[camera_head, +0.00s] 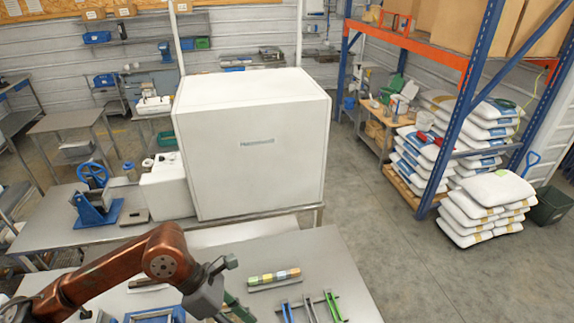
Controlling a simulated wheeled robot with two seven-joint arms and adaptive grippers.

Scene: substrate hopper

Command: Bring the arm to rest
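My copper-coloured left arm comes in from the lower left over the front metal table (345,270). Its dark grey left gripper (228,268) is near the middle of the picture's lower part, above the table. I cannot tell whether its fingers are open or shut. A dark green object (237,309) shows just below and right of it; I cannot tell whether they touch. My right gripper is not in view.
A big white box (255,150) stands behind the table. A strip of coloured blocks (274,279) and blue and green tools (310,308) lie right of the gripper. A blue hand-wheel press (95,195) stands at left. Floor at right is clear before stacked sacks (485,205).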

